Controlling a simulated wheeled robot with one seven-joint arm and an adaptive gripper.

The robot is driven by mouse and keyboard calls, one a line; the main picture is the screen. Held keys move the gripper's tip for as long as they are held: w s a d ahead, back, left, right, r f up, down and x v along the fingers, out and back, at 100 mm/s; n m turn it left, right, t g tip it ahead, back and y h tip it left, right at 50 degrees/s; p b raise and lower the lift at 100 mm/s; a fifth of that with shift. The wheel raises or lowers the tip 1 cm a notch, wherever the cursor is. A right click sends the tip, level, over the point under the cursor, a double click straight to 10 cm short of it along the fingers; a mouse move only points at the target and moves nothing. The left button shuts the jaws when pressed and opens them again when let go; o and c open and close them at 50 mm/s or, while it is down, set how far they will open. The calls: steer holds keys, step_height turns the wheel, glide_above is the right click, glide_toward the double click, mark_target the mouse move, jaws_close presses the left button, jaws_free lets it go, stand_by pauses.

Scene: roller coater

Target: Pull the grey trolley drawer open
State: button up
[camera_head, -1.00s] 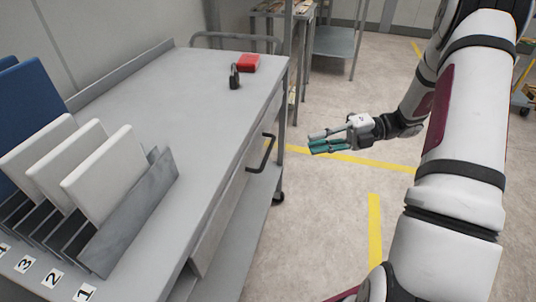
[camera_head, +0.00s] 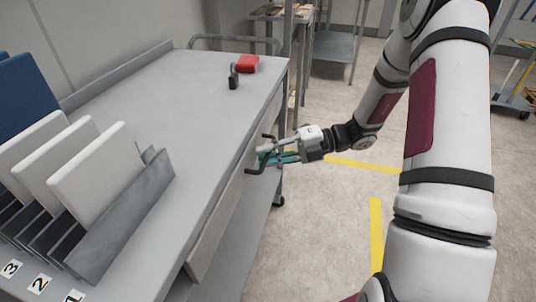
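The grey trolley (camera_head: 165,110) stands on the left, its flat top filling much of the view. Its drawer front (camera_head: 222,212) runs along the right side under the top and looks flush with the trolley. A dark bar handle (camera_head: 254,171) sticks out from the drawer front near its far end. My gripper (camera_head: 270,156) is at the handle, reaching in from the right, with its grey and teal fingertips overlapping the bar. The fingers hide part of the handle, and I cannot tell whether they are closed on it or only beside it.
Open floor (camera_head: 315,215) with yellow lines lies to the right. A metal shelf (camera_head: 338,45) stands behind.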

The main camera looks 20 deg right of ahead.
jaws_close()
